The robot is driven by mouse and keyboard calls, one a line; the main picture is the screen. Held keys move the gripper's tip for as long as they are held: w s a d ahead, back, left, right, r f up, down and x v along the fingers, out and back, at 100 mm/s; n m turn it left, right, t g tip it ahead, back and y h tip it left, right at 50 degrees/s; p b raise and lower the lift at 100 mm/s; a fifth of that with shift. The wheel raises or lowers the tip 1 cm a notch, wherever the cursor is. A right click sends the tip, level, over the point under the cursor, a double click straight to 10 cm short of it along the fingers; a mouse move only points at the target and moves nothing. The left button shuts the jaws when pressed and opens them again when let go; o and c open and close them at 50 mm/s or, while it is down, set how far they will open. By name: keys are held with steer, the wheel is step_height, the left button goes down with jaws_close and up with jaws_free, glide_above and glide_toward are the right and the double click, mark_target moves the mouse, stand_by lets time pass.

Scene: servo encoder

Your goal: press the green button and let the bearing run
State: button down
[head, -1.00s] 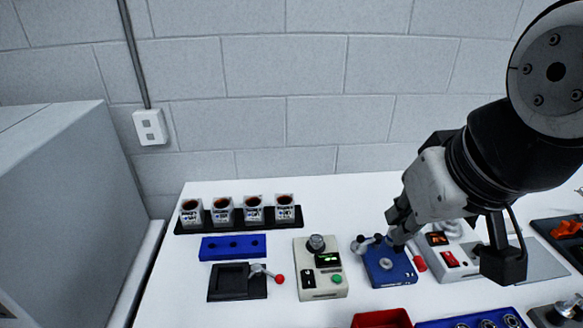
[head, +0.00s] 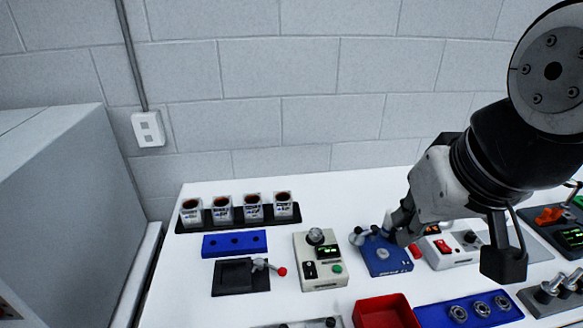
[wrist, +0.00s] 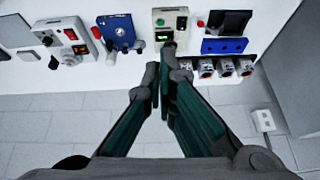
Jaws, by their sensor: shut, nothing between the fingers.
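The green button (head: 337,269) is at the lower right of a beige control box (head: 318,281) with a grey knob, a lit green display and a black switch. In the wrist view the green button (wrist: 160,22) is at the box's upper left. My gripper (head: 392,226) is shut and empty, beside the upper edge of a blue fixture (head: 390,265), right of the box. In the wrist view its fingertips (wrist: 163,64) are together just below the box's knob and seem apart from the button. Several bearings (head: 458,313) sit in a blue tray (head: 435,318). I cannot tell whether a bearing is in the fixture.
A black lever fixture (head: 228,285) and a blue block (head: 215,246) stand left of the box. Several cups (head: 222,209) stand in a black rack behind. A white device with a red switch (head: 443,246) is to the right. A red bin (head: 380,313) is in front.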

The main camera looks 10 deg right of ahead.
steer(key=w+f+m+g, duration=0.3)
steer(key=w+f+m, duration=0.3)
steer(key=w+m, duration=0.4)
steer(key=m+g+b, duration=0.2)
steer(key=m, duration=0.5)
glide_above(337, 266)
step_height(337, 266, down, 12)
steer(key=shift+f, duration=0.1)
step_height(337, 266, down, 14)
steer(key=shift+r+p, duration=0.1)
steer(key=shift+p, duration=0.85)
